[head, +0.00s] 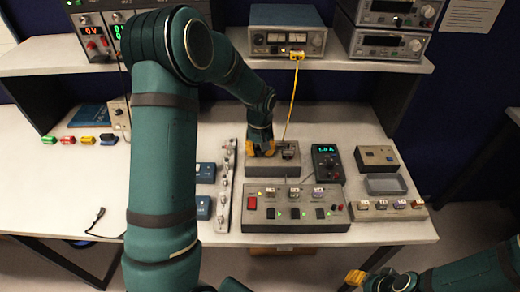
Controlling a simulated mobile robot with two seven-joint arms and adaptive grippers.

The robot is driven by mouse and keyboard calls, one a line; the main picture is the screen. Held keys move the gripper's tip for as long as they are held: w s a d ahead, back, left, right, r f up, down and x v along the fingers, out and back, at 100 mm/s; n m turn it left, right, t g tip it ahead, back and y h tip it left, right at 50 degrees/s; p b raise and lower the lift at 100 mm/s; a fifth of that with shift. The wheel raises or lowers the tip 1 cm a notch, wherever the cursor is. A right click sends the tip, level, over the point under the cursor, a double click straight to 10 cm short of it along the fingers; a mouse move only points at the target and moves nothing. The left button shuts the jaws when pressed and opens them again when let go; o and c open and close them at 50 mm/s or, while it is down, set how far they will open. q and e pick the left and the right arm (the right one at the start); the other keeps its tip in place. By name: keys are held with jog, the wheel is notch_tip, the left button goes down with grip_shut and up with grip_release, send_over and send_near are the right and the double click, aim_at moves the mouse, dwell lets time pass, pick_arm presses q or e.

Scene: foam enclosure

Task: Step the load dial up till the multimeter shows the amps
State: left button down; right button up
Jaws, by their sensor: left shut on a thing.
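My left gripper (261,149) reaches down from above onto a grey box (287,167) in the middle of the bench. It is shut on what appears to be the load dial, which the fingers hide. The multimeter (327,175) is a dark unit just right of that box. Its lit cyan display seems to read about 1.0 A, though the digits are small. My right gripper (355,279) is at the bottom right, in front of the bench and away from everything on it. I cannot tell whether its fingers are apart.
A grey panel (296,225) with a red switch and green lights lies in front of the box. A yellow cable (292,95) hangs from the shelf instrument (287,35) behind. Small boxes (376,158) stand at right.

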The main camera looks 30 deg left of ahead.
dwell(0.5)
pick_arm(q)
jog(key=c, duration=0.7)
grip_release()
notch_tip(320, 180, up, 12)
jog(key=shift+r, duration=0.1)
